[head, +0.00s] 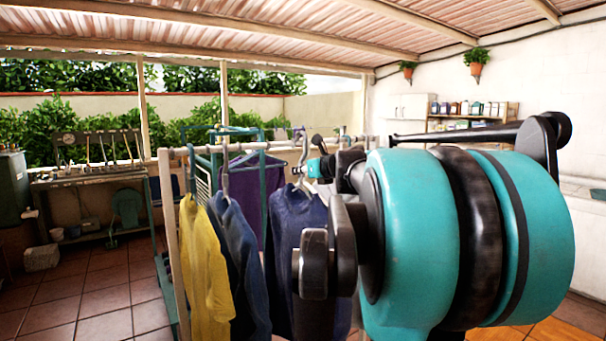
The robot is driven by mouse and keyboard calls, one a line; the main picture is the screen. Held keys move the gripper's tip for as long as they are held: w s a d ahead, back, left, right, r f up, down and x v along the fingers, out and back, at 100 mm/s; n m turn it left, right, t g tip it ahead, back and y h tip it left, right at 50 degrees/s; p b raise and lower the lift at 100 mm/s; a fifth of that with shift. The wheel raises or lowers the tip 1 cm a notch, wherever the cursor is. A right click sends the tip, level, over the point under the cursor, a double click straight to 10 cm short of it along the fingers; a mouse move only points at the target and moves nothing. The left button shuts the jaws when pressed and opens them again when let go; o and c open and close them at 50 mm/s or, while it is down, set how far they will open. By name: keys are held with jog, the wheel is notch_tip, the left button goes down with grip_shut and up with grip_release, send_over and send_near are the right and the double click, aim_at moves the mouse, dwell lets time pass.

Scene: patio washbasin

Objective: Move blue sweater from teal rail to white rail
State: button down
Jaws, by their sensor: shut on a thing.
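The blue sweater (292,220) hangs from a hanger (301,158) right of centre. My gripper (308,169) is shut on that hanger, near its hook. The hook's top is level with the white rail (270,146) in the picture; I cannot tell whether it rests on it. The white rail runs across the middle from a pale upright at its left. The teal rail (222,131) shows behind it, partly hidden by the hanging clothes. My arm covers the sweater's right part and the rail's right end.
A yellow garment (203,262) and a dark blue garment (238,255) hang on the white rail to the left. A purple cloth (240,190) hangs behind them. A workbench (95,176) stands at the far left. Tiled floor (95,290) lies open at lower left.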

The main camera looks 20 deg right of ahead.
jog(key=x, duration=0.3)
jog(key=r+x, duration=0.1)
jog(key=x, duration=0.4)
jog(key=shift+w+a+r, duration=0.2)
jog(key=shift+w+r, duration=0.1)
jog(key=shift+w, duration=0.35)
jog(key=shift+r+x, duration=0.25)
jog(key=shift+x, duration=0.75)
jog(key=shift+r+x, duration=0.2)
jog(key=shift+x, duration=0.85)
jog(key=shift+w, duration=0.1)
jog(key=shift+f, duration=1.2)
jog(key=c, duration=1.5)
grip_release()
